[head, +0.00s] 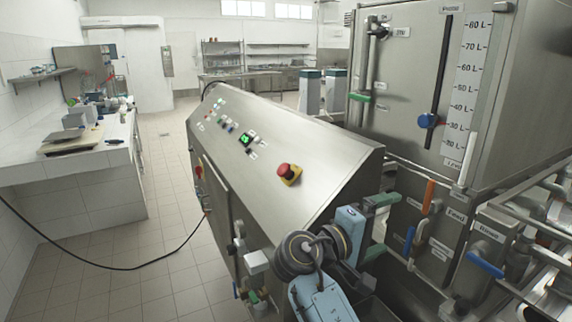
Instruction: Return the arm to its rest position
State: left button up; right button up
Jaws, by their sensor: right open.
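My right arm comes in at the bottom centre, with a pale blue link, a dark round joint and a pale blue hand. My right gripper (379,227) is at the end of it, beside the right end of the steel control cabinet (300,170). Its two greenish fingers are spread apart, one above the other, pointing right, with no object seen between them. They are in front of the valves and pipes; whether they touch any of these I cannot tell. My left gripper is out of view.
A steel tank (405,75) with a level scale stands at right. Valves with an orange handle (428,197) and a blue handle (485,264) crowd the gripper's right. A red emergency button (288,170) sits on the cabinet. A black cable (110,267) crosses the open tiled floor at left.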

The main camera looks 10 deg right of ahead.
jog(key=s+d+f+y, duration=0.1)
jog(key=s+f+y, duration=0.25)
jog(key=f, duration=0.35)
jog(key=s+d+f+g+y, duration=0.1)
jog(key=s+f+y, duration=0.2)
jog(key=s+f, duration=0.35)
jog(key=s+d+f+y, duration=0.1)
jog(key=s+f+y, duration=0.2)
jog(key=f, duration=0.6)
jog(key=s+a+f+m+g+y, duration=0.1)
jog(key=s+a+f+y, duration=0.2)
jog(key=s, duration=0.6)
jog(key=s+a+m+g+y, duration=0.15)
jog(key=s+y, duration=0.25)
jog(key=s, duration=0.4)
notch_tip(320, 180, down, 27)
jog(key=s+b, duration=0.1)
jog(key=s, duration=0.1)
jog(key=s+d+f+g, duration=0.2)
jog(key=s+f, duration=1.2)
jog(key=s, duration=0.2)
jog(key=shift+d+f+n+b, duration=0.25)
jog(key=shift+f+n+b, duration=0.1)
jog(key=shift+f+b, duration=0.05)
